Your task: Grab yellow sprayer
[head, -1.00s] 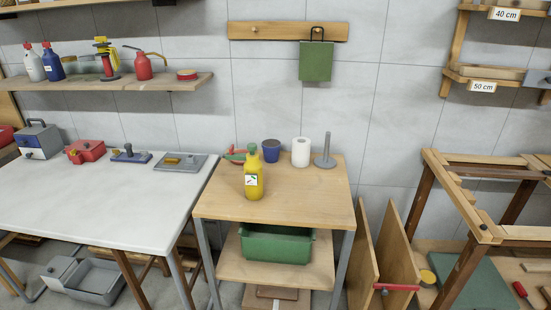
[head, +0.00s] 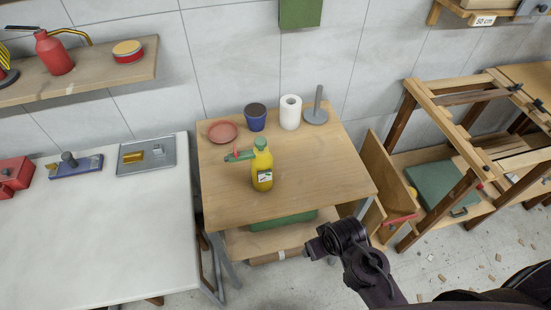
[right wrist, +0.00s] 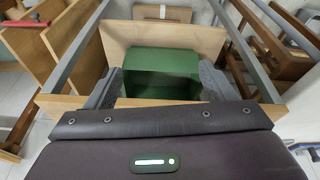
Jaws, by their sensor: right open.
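The yellow sprayer (head: 262,168) stands upright on the top of the wooden cart (head: 315,180), near its middle. It has a green cap and a pale label, and its green and red spray head points left. My right gripper (head: 320,246) is in front of the cart's front right corner, below and right of the sprayer and apart from it. It is open and empty; its fingers are small and dark there. The right wrist view does not show the sprayer. My left gripper is in no view.
Behind the sprayer stand a reddish dish (head: 223,132), a blue cup (head: 255,118), a white paper roll (head: 290,112) and a grey post holder (head: 317,108). A green bin (right wrist: 161,72) sits on the lower shelf. A white table (head: 100,225) is left, a wooden rack (head: 440,105) right.

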